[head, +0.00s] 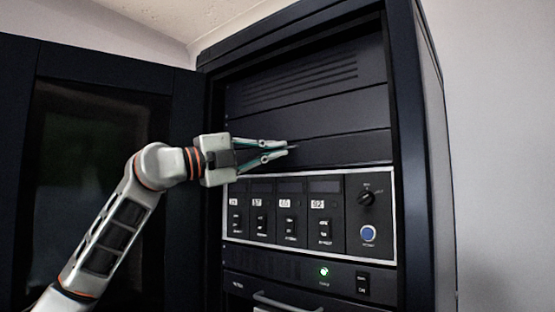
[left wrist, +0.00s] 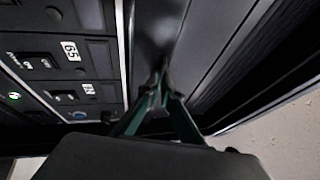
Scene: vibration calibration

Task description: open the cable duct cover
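The cable duct cover appears to be the plain dark panel (head: 345,148) just above the framed control panel in the rack; no label on it confirms this. My left gripper (head: 291,147) is in front of this panel, with its two green-and-grey fingers brought together at the tips. In the left wrist view the fingers (left wrist: 163,72) also converge to a point close to the glossy dark surface. I cannot tell whether a small edge or tab is between the tips, or whether they touch the panel. My right gripper is not in view.
The control panel (head: 345,249) below has labelled switches, a rotary knob (head: 366,195) and a blue button (head: 368,233). A green light (head: 324,271) glows lower down. A vented panel (head: 300,82) is above. The open cabinet door (head: 105,68) stands at the left, behind my arm.

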